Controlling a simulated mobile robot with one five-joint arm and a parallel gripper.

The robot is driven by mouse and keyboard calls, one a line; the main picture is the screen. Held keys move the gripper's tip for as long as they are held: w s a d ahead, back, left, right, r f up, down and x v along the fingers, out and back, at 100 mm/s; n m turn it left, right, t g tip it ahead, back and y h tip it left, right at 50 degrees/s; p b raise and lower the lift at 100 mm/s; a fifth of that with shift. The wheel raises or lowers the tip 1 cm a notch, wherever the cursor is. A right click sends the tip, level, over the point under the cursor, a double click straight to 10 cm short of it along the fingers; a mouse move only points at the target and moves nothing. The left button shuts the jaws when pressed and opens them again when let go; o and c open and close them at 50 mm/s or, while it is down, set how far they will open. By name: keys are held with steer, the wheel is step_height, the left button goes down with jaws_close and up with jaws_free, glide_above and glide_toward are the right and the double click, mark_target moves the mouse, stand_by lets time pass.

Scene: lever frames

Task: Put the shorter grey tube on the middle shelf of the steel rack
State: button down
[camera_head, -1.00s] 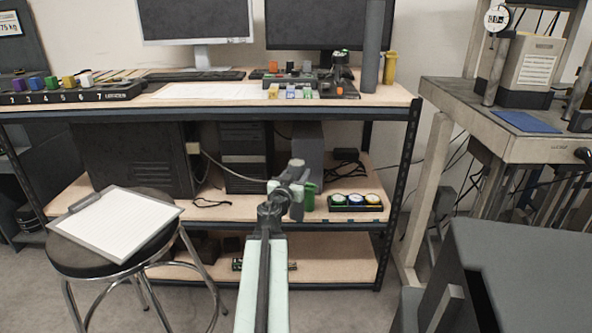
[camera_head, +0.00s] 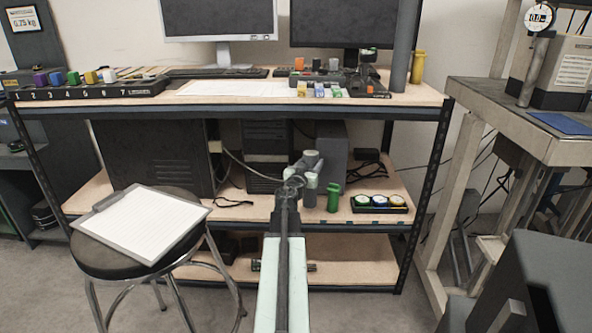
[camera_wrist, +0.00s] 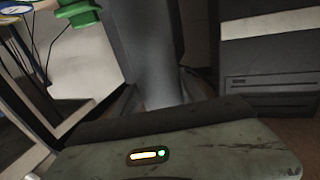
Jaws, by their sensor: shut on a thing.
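My gripper (camera_head: 309,178) is in front of the steel rack (camera_head: 434,170), at the height of the middle shelf (camera_head: 258,210). It is shut on the shorter grey tube (camera_head: 311,192), which looks upright. In the wrist view the tube (camera_wrist: 150,50) rises close to the camera between the dark fingers. Its lower end overlaps the middle shelf in the head view; whether it touches the shelf I cannot tell. The taller grey tube (camera_head: 405,45) stands upright on the rack's top, at its right end.
A green cylinder (camera_head: 334,197) stands just right of the held tube, with a tray of round jars (camera_head: 379,203) beyond. A dark grey box (camera_head: 332,150) and computer tower (camera_head: 265,150) stand behind. A stool with a clipboard (camera_head: 140,222) is at the left front.

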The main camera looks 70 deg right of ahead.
steer(key=shift+w+d, duration=0.7)
steer(key=shift+w, duration=0.2)
steer(key=f+b, duration=0.4)
steer(key=shift+a, duration=0.2)
steer(key=c, duration=0.7)
jaws_free()
steer(key=shift+r, duration=0.1)
steer(key=shift+o, duration=0.2)
steer(key=shift+s, duration=0.1)
